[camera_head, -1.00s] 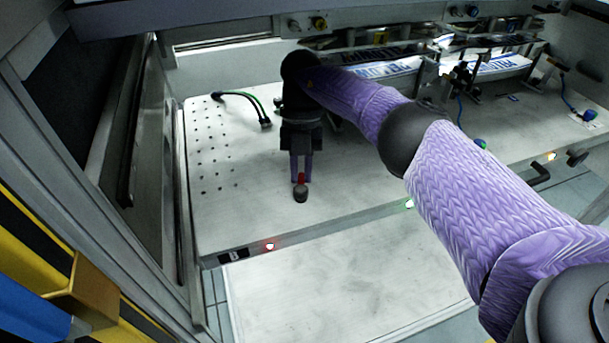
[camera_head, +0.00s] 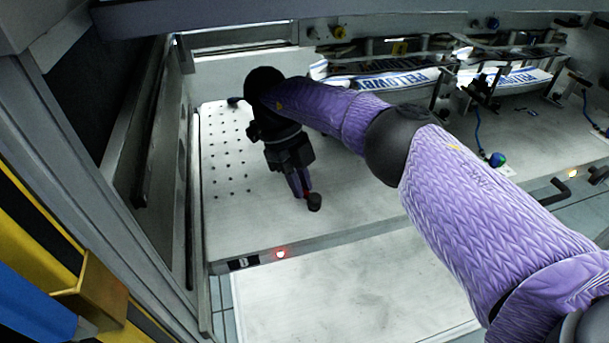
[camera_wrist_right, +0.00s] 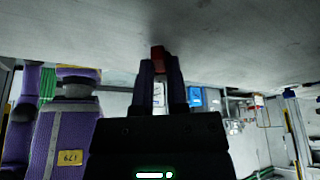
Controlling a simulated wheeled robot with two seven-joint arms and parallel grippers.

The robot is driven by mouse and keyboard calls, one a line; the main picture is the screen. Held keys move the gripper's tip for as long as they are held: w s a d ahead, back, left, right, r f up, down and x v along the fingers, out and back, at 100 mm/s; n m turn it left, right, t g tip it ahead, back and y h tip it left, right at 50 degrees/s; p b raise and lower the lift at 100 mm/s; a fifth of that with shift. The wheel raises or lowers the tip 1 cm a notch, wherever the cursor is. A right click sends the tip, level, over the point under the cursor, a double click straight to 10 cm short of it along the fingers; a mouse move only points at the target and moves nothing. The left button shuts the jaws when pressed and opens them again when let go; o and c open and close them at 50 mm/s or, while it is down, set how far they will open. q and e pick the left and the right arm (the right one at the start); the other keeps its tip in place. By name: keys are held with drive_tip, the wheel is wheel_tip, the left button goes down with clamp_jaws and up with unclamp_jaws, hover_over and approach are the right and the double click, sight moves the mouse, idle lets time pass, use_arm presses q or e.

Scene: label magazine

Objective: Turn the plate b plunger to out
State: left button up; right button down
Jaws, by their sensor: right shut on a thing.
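The plate b plunger shows in the head view as a small dark round knob (camera_head: 314,203) with a red part beside it, on the light grey plate b (camera_head: 350,205). A "B" label (camera_head: 243,263) marks the plate's front edge. My right gripper (camera_head: 306,193) is shut on the plunger's red part, its fingers slanting down to the right. In the right wrist view a red piece (camera_wrist_right: 158,55) sits between the tips of my right gripper (camera_wrist_right: 160,68). The plunger's base is hidden. My left gripper is out of view.
A red light (camera_head: 281,254) glows on the front edge near the label. The plate's left part has rows of small holes (camera_head: 228,160). Printed label strips (camera_head: 400,78) and brackets stand at the back. A wall panel (camera_head: 185,160) closes the left side.

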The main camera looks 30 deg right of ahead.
drive_tip(key=n, duration=0.1)
drive_tip(key=n+h+p, duration=0.1)
drive_tip(key=a+n+t+p, duration=0.1)
drive_tip(key=n, duration=0.1)
drive_tip(key=shift+s+r, duration=0.1)
drive_tip(key=shift+s, duration=0.2)
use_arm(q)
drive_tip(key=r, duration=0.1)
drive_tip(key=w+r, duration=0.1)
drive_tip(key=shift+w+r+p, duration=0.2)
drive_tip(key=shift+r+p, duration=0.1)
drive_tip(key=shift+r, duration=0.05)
use_arm(e)
drive_tip(key=shift+s+n+h, duration=0.1)
drive_tip(key=shift+n+h, duration=0.2)
drive_tip(key=shift+n, duration=0.2)
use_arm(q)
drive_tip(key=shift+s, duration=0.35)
